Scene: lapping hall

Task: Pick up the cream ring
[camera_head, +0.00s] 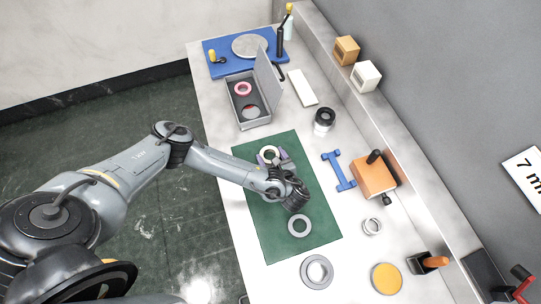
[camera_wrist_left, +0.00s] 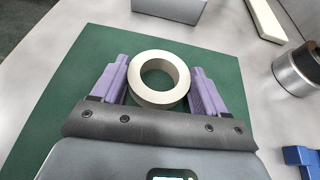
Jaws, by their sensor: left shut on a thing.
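The cream ring (camera_wrist_left: 160,99) lies flat between the two purple fingers of my left gripper (camera_wrist_left: 161,82) in the left wrist view. The fingers are shut on its outer sides, one on the left and one on the right. In the head view the ring (camera_head: 268,149) shows at the upper part of the green mat (camera_head: 289,240), with my left gripper (camera_head: 271,157) around it. I cannot tell whether it rests on the mat or is slightly above it. My right gripper is not in view.
A grey ring (camera_head: 299,234) lies on the mat, below my left wrist in the picture. An open grey box (camera_head: 237,114) with a red-and-white ring stands beyond the mat. A blue bar-shaped piece (camera_head: 338,171) and a black-and-silver cylinder (camera_head: 324,127) stand to the right.

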